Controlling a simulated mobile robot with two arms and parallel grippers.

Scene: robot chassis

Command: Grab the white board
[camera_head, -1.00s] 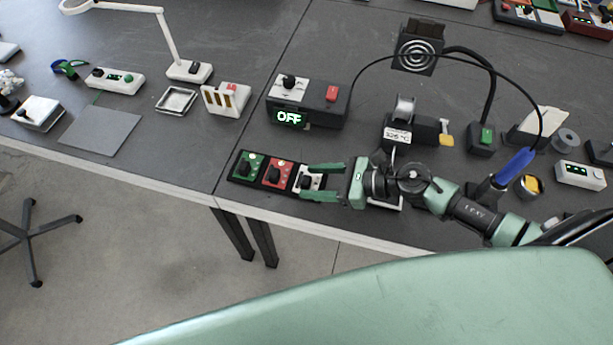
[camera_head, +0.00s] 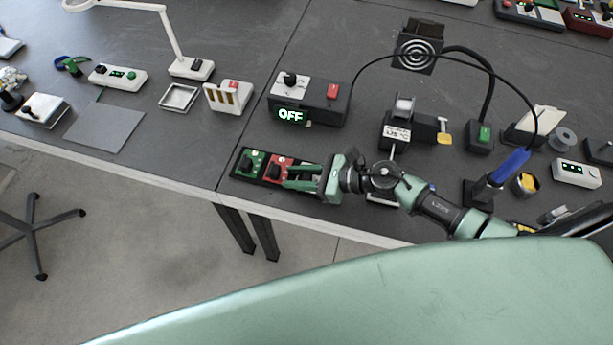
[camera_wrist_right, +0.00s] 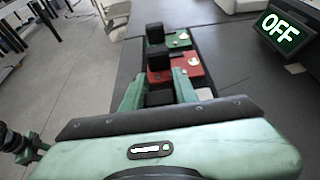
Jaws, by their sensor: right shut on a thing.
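The white board is mostly hidden under my right gripper (camera_head: 300,180), at the right end of a row of small boards in a dark tray (camera_head: 236,165). In the right wrist view a light corner of the white board (camera_wrist_right: 204,93) shows to the right of the fingers. My right gripper (camera_wrist_right: 157,88) is shut on the white board's black block (camera_wrist_right: 160,97), with one green finger on each side. The board still looks level with the row. My left gripper is not seen.
A red board (camera_head: 278,168) and a green board (camera_head: 251,161) sit beside the white one. A box with an OFF display (camera_head: 308,98) stands behind the tray. The table's front edge (camera_head: 300,215) is close. A soldering iron in a stand (camera_head: 484,190) is at the right.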

